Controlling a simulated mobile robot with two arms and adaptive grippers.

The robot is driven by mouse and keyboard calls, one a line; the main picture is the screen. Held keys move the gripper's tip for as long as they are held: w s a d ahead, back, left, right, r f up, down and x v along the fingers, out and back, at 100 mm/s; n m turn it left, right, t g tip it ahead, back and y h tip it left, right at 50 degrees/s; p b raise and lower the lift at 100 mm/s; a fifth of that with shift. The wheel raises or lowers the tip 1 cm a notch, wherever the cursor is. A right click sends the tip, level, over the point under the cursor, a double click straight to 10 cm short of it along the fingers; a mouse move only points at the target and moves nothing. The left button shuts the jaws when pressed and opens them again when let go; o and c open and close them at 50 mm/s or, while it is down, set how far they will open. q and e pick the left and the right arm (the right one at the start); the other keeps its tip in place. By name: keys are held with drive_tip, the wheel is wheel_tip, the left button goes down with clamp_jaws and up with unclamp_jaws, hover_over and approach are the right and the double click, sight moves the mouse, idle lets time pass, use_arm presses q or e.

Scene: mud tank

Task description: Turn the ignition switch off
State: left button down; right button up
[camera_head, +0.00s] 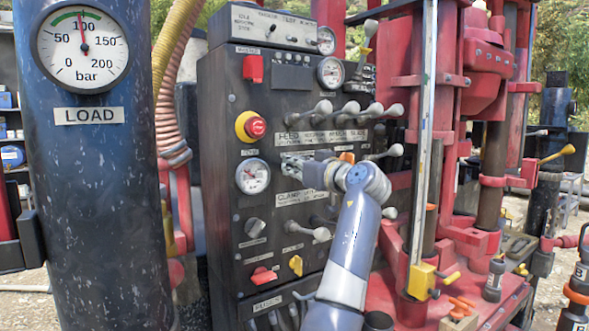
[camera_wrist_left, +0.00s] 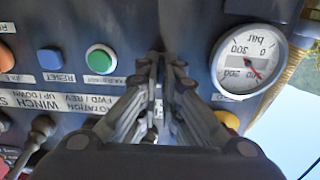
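The dark control panel (camera_head: 222,150) stands upright in the middle of the head view. My left gripper (camera_head: 292,163) is at its front, right of the round gauge (camera_head: 252,176). In the left wrist view its fingers (camera_wrist_left: 166,62) are close together with a narrow gap, their tips at the panel face between a green button (camera_wrist_left: 100,58) and a white gauge (camera_wrist_left: 249,62). Whether they grip anything is unclear. I cannot make out the ignition switch; the fingers may hide it. Rotary knobs, one grey (camera_head: 255,228), one red (camera_head: 263,276) and one yellow (camera_head: 296,265), sit lower. My right gripper is not in view.
A red emergency button on a yellow base (camera_head: 253,126) is left of the gripper. Several levers (camera_head: 322,109) stick out above it. A red drill frame (camera_head: 487,100) stands right, a blue LOAD cylinder (camera_head: 95,200) left. Blue (camera_wrist_left: 50,59) and orange (camera_wrist_left: 6,54) buttons show in the wrist view.

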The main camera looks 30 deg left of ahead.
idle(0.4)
use_arm(q)
drive_tip(key=c, duration=1.9)
unclamp_jaws()
drive_tip(key=shift+c, duration=0.2)
drive_tip(key=shift+o, duration=0.7)
drive_tip(key=shift+a, duration=0.15)
drive_tip(key=v, duration=1.2)
drive_tip(key=shift+f, duration=0.15)
